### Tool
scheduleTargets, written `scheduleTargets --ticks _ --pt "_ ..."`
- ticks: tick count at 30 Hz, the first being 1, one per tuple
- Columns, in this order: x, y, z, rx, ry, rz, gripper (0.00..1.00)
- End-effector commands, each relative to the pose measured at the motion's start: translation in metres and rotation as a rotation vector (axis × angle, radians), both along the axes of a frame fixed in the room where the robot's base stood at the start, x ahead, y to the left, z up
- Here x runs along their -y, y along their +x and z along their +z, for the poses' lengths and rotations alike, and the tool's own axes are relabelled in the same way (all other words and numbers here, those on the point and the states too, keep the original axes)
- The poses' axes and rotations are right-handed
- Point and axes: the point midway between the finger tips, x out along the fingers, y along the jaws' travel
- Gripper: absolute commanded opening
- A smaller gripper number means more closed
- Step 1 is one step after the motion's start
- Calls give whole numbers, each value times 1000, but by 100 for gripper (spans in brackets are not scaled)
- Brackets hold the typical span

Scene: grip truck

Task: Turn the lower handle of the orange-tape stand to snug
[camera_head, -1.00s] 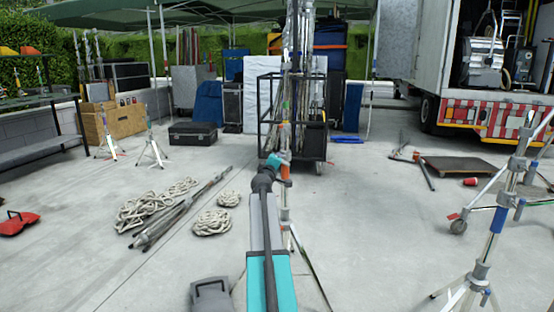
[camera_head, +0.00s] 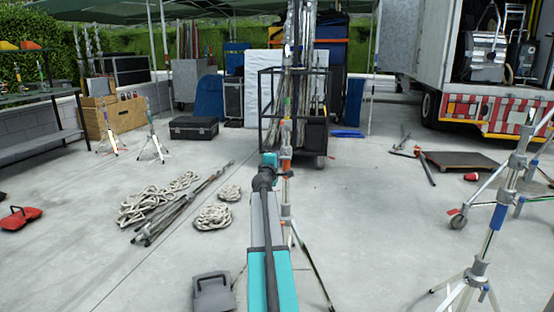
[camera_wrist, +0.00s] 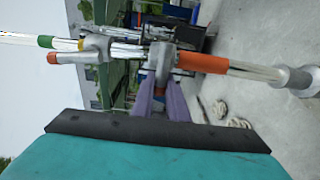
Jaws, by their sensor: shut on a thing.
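The orange-tape stand (camera_head: 286,153) is upright just beyond my arm in the head view, with its legs spread on the concrete. In the wrist view it lies sideways across the picture, with an orange band (camera_wrist: 203,62) beside a grey collar (camera_wrist: 161,62). My gripper (camera_wrist: 160,82) has purple fingers closed together at this collar, next to the orange band. They are shut on its handle, which is mostly hidden between them. Another grey collar (camera_wrist: 95,48) shows further left along the stand. In the head view my wrist hides part of the stand.
A blue-tape stand (camera_head: 498,215) is at the right. A black cart (camera_head: 264,110) with poles stands behind the orange-tape stand. Coiled ropes (camera_head: 213,217) and metal poles (camera_head: 180,210) lie on the left floor. Open concrete surrounds the stand's legs.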

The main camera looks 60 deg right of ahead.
Motion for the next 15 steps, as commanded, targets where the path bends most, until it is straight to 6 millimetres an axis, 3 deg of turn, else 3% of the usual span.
scheduleTargets --ticks 3,4,7,15 --pt "0 1 1 0 -1 1 0" --pt "0 1 1 1 -1 1 17" --pt "0 1 1 1 -1 1 32" --pt "0 1 0 2 1 1 32"
